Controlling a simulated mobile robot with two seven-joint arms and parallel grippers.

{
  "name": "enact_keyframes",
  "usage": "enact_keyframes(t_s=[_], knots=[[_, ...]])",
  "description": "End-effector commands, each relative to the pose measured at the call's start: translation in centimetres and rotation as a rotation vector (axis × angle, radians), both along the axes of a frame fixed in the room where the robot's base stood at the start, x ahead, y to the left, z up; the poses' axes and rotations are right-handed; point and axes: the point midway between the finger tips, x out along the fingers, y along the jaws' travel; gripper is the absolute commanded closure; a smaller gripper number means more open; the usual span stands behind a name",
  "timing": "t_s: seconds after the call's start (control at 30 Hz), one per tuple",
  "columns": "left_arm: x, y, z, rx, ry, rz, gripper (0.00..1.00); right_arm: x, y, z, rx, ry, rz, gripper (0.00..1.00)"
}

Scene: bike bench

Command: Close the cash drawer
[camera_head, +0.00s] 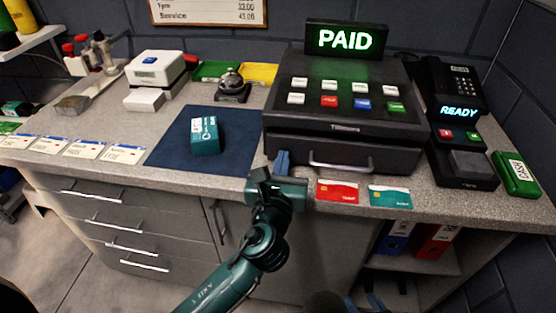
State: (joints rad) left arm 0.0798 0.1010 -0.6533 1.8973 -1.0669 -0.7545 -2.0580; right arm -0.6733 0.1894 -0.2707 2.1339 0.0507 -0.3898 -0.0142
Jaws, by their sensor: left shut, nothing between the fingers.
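The black cash register (345,110) stands at the back of the counter, with keys on its sloped top and a lit PAID sign (345,39) above. Its cash drawer (385,157) is the dark front at the bottom, with a silver bar handle (345,168). A dark band runs above the drawer front; I cannot tell how far out the drawer stands. My left gripper (282,163) is shut and empty, with its blue fingers upright at the drawer front's lower left corner, left of the handle. Whether they touch it is unclear. My right gripper does not show.
A red card (337,192) and a teal card (390,197) lie at the counter edge right of my gripper. A teal box (205,137) stands on the blue mat (165,160). A card terminal (465,165) and green CASH box (515,174) stand to the right. A bell (232,86) sits behind.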

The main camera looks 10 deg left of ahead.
Motion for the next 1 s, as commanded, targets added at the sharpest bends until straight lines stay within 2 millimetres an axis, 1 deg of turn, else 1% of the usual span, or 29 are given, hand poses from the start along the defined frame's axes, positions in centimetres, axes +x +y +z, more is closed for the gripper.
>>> enact_keyframes(t_s=[0.43,0.6,0.7,1.0], knots=[[-0.1,-0.2,0.1,0.000,0.000,0.000,1.00,0.1,-0.2,0.0,0.006,0.002,-0.015,0.64],[1.6,-0.2,0.4,0.002,-0.001,-0.001,1.00,0.1,-0.3,1.0,-0.008,0.001,-0.013,0.64],[2.2,-0.2,0.2,0.000,-0.001,-0.001,1.00,0.1,-0.4,1.0,-0.019,0.001,-0.012,0.64],[2.4,-0.1,0.3,-0.001,-0.006,0.001,1.00,-0.2,-0.3,0.2,-0.025,0.013,-0.001,0.64]])
